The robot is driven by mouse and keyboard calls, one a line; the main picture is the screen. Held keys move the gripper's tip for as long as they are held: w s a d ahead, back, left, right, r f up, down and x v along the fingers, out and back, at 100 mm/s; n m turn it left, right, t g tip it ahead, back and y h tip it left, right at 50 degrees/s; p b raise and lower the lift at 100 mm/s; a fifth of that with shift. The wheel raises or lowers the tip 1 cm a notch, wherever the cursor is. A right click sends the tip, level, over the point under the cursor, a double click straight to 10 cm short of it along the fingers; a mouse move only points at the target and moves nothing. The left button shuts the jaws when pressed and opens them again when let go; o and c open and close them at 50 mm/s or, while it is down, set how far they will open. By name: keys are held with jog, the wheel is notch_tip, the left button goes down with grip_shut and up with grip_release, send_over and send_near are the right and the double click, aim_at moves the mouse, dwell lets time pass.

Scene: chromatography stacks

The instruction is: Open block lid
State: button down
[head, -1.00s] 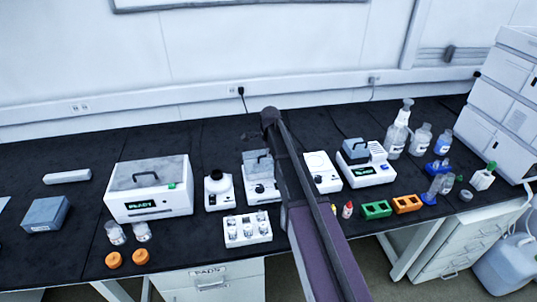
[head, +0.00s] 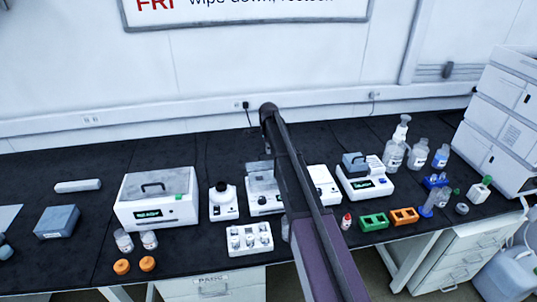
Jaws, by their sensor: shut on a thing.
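A small white block unit (head: 263,202) with a dark knob stands mid-bench, partly covered by my arm. A grey, see-through-looking lid (head: 260,175) is at its top; its exact angle is hard to tell. Another white block unit (head: 367,187) with a lit display stands to the right, with a grey handled lid (head: 354,161) down on it. My arm crosses the middle of the head view and hides the area beside the first unit.
A large white instrument (head: 157,208) with a handled lid stands left, a small white device (head: 223,203) beside it. A white vial rack (head: 250,239) sits in front. Green (head: 373,221) and orange (head: 404,216) racks are right, bottles (head: 396,148) behind.

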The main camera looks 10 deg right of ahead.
jog(key=w+f+b, duration=0.2)
jog(key=w, duration=0.6)
jog(key=shift+w, duration=0.25)
jog(key=c, duration=0.7)
grip_release()
jog(key=shift+c, duration=0.2)
jog(key=shift+o, duration=0.2)
jog(key=shift+s+r+p, duration=0.15)
jog(key=shift+p, duration=0.15)
jog(key=shift+d, duration=0.1)
jog(key=w+r+p, duration=0.2)
jog(key=w, duration=0.5)
jog(key=w+r+p, duration=0.3)
jog(key=w, duration=0.5)
jog(key=shift+w, duration=0.15)
dwell(0.6)
